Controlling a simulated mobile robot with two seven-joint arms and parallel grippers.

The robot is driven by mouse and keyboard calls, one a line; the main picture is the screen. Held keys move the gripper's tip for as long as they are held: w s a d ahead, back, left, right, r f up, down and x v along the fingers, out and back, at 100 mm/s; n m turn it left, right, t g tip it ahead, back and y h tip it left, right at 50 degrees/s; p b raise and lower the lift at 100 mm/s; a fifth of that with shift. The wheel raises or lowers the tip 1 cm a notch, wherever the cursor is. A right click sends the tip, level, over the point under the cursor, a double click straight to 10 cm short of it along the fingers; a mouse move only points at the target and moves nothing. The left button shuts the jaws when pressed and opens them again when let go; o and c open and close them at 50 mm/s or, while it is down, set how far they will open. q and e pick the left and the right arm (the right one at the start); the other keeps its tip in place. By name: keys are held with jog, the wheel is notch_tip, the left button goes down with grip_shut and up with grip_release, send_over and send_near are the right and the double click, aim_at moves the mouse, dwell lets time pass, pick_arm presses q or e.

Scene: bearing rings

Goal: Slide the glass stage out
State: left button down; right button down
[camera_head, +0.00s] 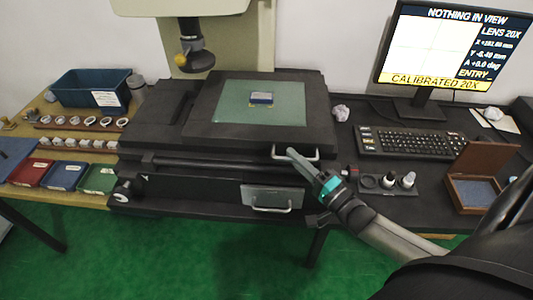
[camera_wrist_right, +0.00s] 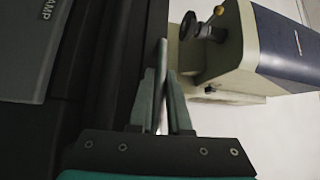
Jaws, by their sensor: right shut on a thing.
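The glass stage is a green pane (camera_head: 223,116) set in a black slab on the measuring machine. A small blue block (camera_head: 261,98) lies on the pane. A pale bar handle (camera_head: 312,157) sticks out from the slab's front right edge. The fingertips hide part of the bar. My left gripper is not in view.
The lens head (camera_head: 192,58) hangs above the stage's back. A lower panel with a handle (camera_head: 270,197) is below the stage. A keyboard (camera_head: 408,142), a monitor (camera_head: 455,45) and an open wooden box (camera_head: 478,175) stand right. Trays and rings lie left.

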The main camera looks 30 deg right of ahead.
jog(key=shift+s+d, duration=0.55)
jog(key=shift+d, duration=0.3)
jog(key=shift+s+d, duration=0.55)
jog(key=shift+d, duration=0.25)
jog(key=shift+s+d, duration=0.55)
jog(key=shift+d, duration=0.3)
jog(key=c, duration=0.9)
grip_release()
jog(key=shift+o, duration=0.2)
